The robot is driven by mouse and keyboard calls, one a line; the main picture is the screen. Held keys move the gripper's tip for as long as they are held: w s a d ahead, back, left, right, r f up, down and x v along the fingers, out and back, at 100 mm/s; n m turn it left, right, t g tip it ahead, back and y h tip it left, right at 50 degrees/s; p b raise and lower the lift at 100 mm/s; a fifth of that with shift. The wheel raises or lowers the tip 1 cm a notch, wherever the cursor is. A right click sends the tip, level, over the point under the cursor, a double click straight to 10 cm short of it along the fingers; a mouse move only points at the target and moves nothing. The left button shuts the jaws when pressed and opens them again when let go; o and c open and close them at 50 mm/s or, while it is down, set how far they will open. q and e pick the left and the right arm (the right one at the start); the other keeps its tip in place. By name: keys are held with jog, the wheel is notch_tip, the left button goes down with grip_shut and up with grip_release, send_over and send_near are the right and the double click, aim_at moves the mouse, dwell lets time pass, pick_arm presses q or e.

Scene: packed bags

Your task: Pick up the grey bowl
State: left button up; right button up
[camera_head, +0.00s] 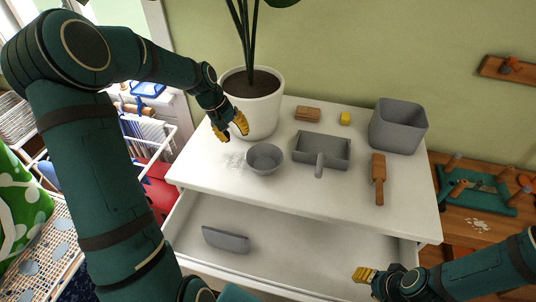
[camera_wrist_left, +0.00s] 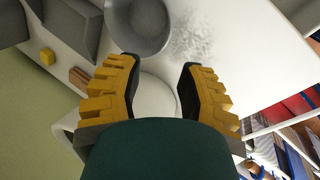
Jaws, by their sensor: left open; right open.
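The grey bowl (camera_head: 265,158) stands upright on the white dresser top (camera_head: 215,178), left of a grey dustpan. In the left wrist view the bowl (camera_wrist_left: 140,28) shows at the top, beyond the fingertips. My left gripper (camera_head: 232,131) is open and empty, above and to the left of the bowl, in front of the plant pot. Its two yellow fingers (camera_wrist_left: 155,72) are spread apart in the wrist view, with the bowl not between them. My right gripper (camera_head: 365,275) is at the lower right by the open drawer, away from the bowl.
A white plant pot (camera_head: 258,105) stands behind the bowl. The grey dustpan (camera_head: 322,150), a wooden brush (camera_head: 378,175), a grey bin (camera_head: 398,125), a yellow block (camera_head: 345,118) and a wooden block (camera_head: 307,114) share the top. The open drawer holds a grey item (camera_head: 225,239).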

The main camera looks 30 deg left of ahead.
pick_arm(q)
send_over(250, 159)
jog(key=s, duration=0.1)
jog(key=f, duration=0.5)
jog(key=a+f, duration=0.1)
jog(key=f, duration=0.1)
jog(key=shift+s+f, duration=0.1)
jog(key=shift+f, duration=0.15)
jog(key=shift+s+a+x, duration=0.1)
jog(key=shift+x, duration=1.3)
jog(key=shift+s+a+x, duration=0.1)
jog(key=shift+s+x, duration=0.05)
jog(key=shift+x, duration=1.25)
jog(key=shift+o, duration=0.3)
jog(key=shift+f, duration=0.15)
grip_shut()
